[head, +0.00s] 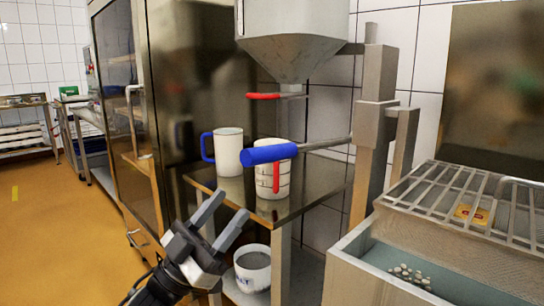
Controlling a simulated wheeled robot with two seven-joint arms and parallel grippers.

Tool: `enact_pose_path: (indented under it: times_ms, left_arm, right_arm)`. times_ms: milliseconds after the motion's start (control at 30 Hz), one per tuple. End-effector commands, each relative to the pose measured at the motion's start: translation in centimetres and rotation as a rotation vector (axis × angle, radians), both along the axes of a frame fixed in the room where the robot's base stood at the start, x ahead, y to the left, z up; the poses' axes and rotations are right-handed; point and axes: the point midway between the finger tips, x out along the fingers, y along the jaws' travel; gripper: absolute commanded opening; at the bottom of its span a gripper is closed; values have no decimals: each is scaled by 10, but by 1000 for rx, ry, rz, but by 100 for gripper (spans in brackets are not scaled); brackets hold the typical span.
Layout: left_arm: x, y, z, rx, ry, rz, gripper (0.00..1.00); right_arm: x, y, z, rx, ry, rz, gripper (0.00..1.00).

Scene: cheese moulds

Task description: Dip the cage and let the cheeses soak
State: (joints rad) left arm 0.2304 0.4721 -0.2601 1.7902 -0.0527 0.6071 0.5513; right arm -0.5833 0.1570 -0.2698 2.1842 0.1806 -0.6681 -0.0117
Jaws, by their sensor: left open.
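The cage (462,196), a metal grid of bars, sits at the right over a grey tank (344,274) with greenish liquid (385,258). A small orange-yellow piece (470,214) shows through the bars; I cannot tell if it is a cheese. Several white lumps (410,277) show in the tank below the cage. A lever with a blue grip (268,154) sticks out left from a metal column (374,125) beside the tank. My left gripper (232,204) is open and empty, below and left of the blue grip, apart from it. My right gripper is out of view.
A steel side table (306,190) holds a white mug with a blue handle (228,150) and a white jug with a red handle (268,188). A steel hopper (292,55) with a red lever hangs above. A white pot (252,268) stands on the lower shelf. Floor at left is clear.

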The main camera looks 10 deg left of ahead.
Motion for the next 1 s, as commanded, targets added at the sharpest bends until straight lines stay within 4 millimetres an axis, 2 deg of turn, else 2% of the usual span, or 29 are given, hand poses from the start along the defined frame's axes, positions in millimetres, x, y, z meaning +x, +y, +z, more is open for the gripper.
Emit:
enact_pose_path:
  times_ms: [33,200,500,700,1000]
  left_arm:
    - [6,-7,11,-1,-4,-1,49]
    - [25,-26,37,-2,-3,-1,49]
    - [54,-55,75,-1,-1,1,49]
    - [63,-64,86,-1,2,1,49]
    - [64,-65,87,0,3,2,49]
  right_arm:
    - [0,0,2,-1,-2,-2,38]
    - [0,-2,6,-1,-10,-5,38]
    - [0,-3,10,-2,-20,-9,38]
    - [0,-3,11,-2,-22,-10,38]
    - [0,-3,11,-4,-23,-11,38]
